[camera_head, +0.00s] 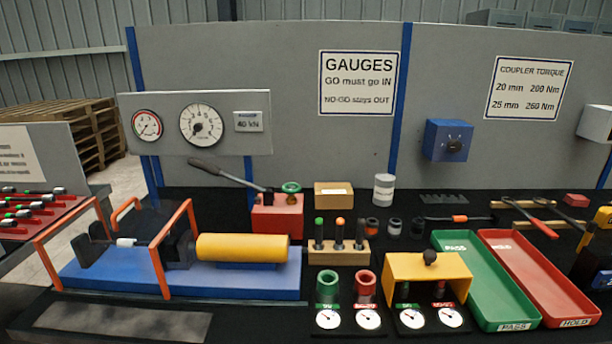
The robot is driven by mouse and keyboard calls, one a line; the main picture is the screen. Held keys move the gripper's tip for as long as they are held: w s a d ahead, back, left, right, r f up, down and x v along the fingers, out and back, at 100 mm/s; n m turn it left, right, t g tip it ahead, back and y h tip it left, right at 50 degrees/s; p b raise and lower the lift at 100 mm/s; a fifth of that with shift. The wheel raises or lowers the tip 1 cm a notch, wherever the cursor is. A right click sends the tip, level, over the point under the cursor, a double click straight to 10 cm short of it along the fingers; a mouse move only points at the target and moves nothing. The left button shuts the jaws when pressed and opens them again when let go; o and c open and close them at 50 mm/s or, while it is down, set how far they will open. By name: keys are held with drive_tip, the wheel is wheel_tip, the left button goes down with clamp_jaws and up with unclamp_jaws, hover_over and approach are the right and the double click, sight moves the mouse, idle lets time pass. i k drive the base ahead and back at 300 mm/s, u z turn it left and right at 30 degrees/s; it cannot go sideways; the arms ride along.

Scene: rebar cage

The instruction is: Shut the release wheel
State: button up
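A small green wheel (291,187), which looks like the release wheel, sits on top of a red pump block (277,214) near the middle of the bench. Whether it is turned open or shut cannot be told from this view. A pump lever (228,174) with a dark grip slopes up to the left from the block. My gripper is not seen in this view.
A blue press bed (180,282) with a yellow cylinder (242,248) and orange guard frames stands in front left of the pump. Dial gauges (202,124) hang behind. Green (484,281) and red (540,278) trays lie right. A yellow-black item (596,235) is cut off.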

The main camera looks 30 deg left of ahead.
sight(291, 189)
drive_tip(key=u, duration=0.6)
drive_tip(key=i, duration=0.9)
drive_tip(key=u, duration=0.85)
